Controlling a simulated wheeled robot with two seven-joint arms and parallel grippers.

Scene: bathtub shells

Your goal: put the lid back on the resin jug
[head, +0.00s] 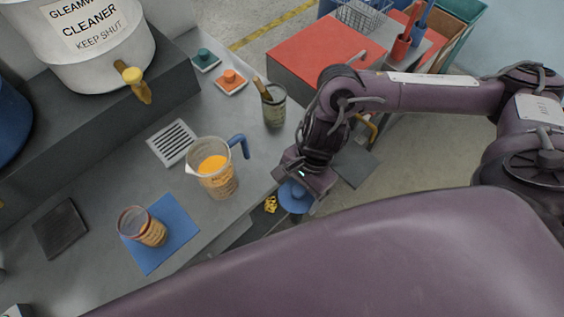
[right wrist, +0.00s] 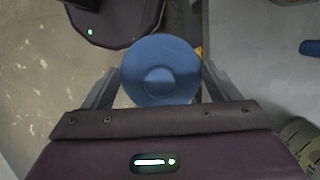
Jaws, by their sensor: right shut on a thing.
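The resin jug (head: 222,184) is clear with a blue handle and stands upright and open on the grey counter. Orange resin shows inside it. My right gripper (head: 299,188) is shut on a round blue lid (head: 294,199), to the right of the jug, beside the counter's front edge. In the right wrist view the lid (right wrist: 160,62) sits between the two fingers of the right gripper (right wrist: 160,82), its round face with a raised centre toward the camera. Lid and jug are apart. My left gripper is not in view.
A jar (head: 150,231) stands on a blue mat (head: 170,221). A cup with a stick (head: 273,106) stands behind the jug, near the counter's edge. A red-topped cabinet (head: 325,50) stands beyond.

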